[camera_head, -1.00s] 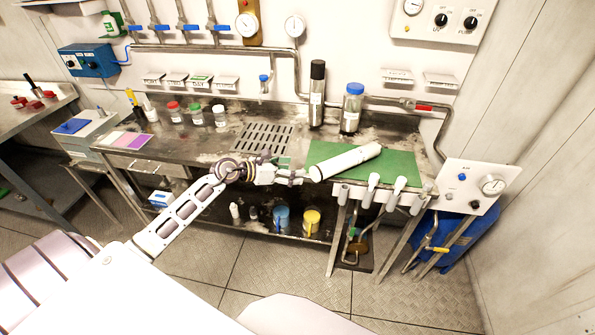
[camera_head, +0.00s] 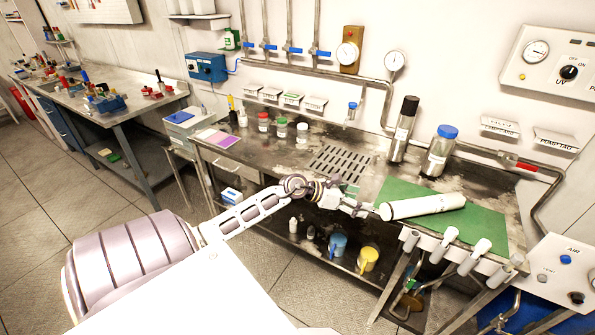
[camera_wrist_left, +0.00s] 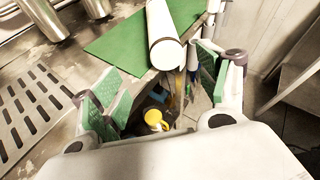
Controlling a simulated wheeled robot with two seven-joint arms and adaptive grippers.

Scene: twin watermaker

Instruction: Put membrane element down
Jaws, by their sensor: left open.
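The membrane element, a white cylinder (camera_head: 425,206), lies on the green mat (camera_head: 480,225) on the steel bench. Its near left end reaches the mat's left front edge. My left gripper (camera_head: 371,210) is at that end, its fingers small in the head view. In the left wrist view, my left gripper (camera_wrist_left: 160,90) has its two green-padded fingers spread wide. The element (camera_wrist_left: 168,30) is ahead of the gap between them, with its round end facing the camera and clear of both pads. My right gripper is not in view.
Behind the mat stand a black-capped cylinder (camera_head: 403,130) and a blue-capped bottle (camera_head: 440,151). A drain grate (camera_head: 343,161) is left of the mat. White pipe handles (camera_head: 443,246) stick out at the bench front. A yellow jug (camera_head: 368,258) stands on the shelf below.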

